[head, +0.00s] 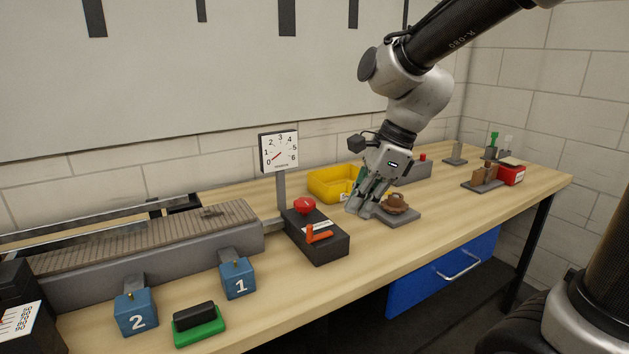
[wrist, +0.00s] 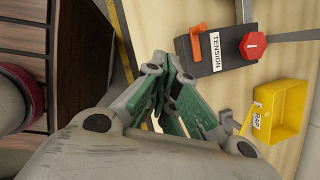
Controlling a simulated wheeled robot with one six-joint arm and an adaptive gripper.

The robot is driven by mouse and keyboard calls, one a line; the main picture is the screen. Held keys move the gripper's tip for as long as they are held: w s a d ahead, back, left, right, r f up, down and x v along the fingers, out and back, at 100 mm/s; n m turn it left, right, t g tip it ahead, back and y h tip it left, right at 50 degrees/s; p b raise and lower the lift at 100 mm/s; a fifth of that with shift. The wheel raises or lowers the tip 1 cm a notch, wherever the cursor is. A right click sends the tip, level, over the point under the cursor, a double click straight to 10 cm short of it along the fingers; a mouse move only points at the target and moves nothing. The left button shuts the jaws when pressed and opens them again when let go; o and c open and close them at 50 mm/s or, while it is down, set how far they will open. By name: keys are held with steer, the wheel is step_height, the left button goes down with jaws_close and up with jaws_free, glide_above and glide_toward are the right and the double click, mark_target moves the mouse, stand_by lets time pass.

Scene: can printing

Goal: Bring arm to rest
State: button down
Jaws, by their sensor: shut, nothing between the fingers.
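My gripper (head: 358,204) hangs from my arm above the middle of the wooden workbench (head: 420,262), in front of the yellow bin. Its fingers point down and left and are shut with nothing between them. In the wrist view the green-padded fingers (wrist: 165,88) meet in the middle, over pale bench top. A brown round part on a grey plate (head: 400,215) lies just right of the fingertips in the head view. I cannot tell how high the fingers are above the bench.
A black box with a red knob and orange lever (head: 318,248) stands left of my gripper. The yellow bin (head: 332,183) is behind it. A dial gauge (head: 279,152), a slatted conveyor (head: 150,236) and blue blocks (head: 237,281) are further left. Fixtures and a red box (head: 511,175) stand at right.

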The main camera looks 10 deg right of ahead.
steer(key=s+d+r+n+t+h, duration=0.1)
steer(key=s+d+r+n+h, duration=0.1)
steer(key=s+d+n, duration=0.4)
steer(key=s+d+r+n+t+h, duration=0.2)
steer(key=s+d+n, duration=0.5)
steer(key=d+n, duration=0.5)
steer(key=shift+s+d+n, duration=0.25)
steer(key=shift+d+n, duration=0.15)
steer(key=shift+d, duration=0.65)
